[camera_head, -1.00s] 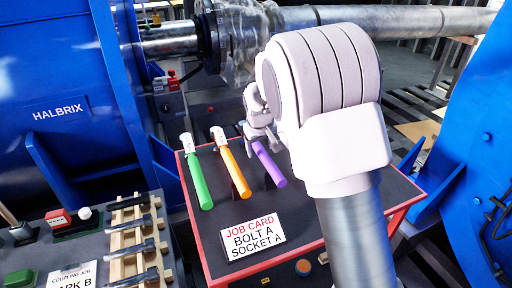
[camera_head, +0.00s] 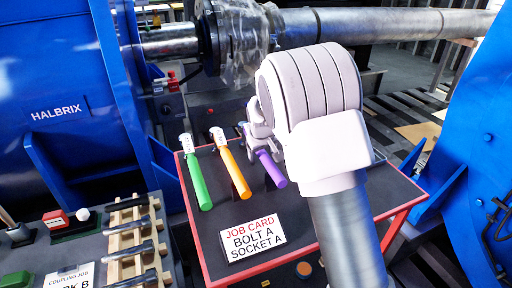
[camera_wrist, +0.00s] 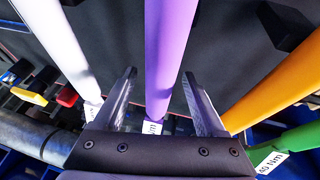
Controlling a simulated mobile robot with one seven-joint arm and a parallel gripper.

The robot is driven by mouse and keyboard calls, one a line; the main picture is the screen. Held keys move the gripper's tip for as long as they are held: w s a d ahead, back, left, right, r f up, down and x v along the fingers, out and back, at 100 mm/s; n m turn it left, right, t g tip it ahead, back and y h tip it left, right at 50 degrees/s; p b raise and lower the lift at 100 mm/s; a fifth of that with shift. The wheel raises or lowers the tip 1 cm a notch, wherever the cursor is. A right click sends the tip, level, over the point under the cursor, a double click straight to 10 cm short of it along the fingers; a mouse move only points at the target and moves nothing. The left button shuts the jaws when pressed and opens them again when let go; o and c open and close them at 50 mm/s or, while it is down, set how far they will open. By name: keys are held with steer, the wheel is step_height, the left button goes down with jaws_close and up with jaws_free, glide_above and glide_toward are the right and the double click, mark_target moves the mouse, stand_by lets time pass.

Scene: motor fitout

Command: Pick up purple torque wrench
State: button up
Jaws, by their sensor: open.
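The purple torque wrench (camera_head: 271,170) lies on the dark top of the red-edged cart, the rightmost of the coloured wrenches in the head view; my wrist hides its upper end. In the wrist view, its purple handle (camera_wrist: 170,55) runs down between my two fingers, with a white label near its lower end. My gripper (camera_wrist: 160,90) is open, with one finger on each side of the handle. A gap shows on both sides. In the head view my gripper (camera_head: 252,140) is over the wrench's far end, partly hidden by my arm.
An orange wrench (camera_head: 234,170) and a green wrench (camera_head: 197,178) lie to the left on the cart. A white job card (camera_head: 252,238) stands at the cart's front. In the wrist view a white bar (camera_wrist: 62,45) runs along the other side. Blue machine housings flank the cart.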

jaws_close()
stand_by(0.5)
steer(key=shift+f, duration=0.1)
stand_by(0.8)
steer(key=shift+a, duration=0.1)
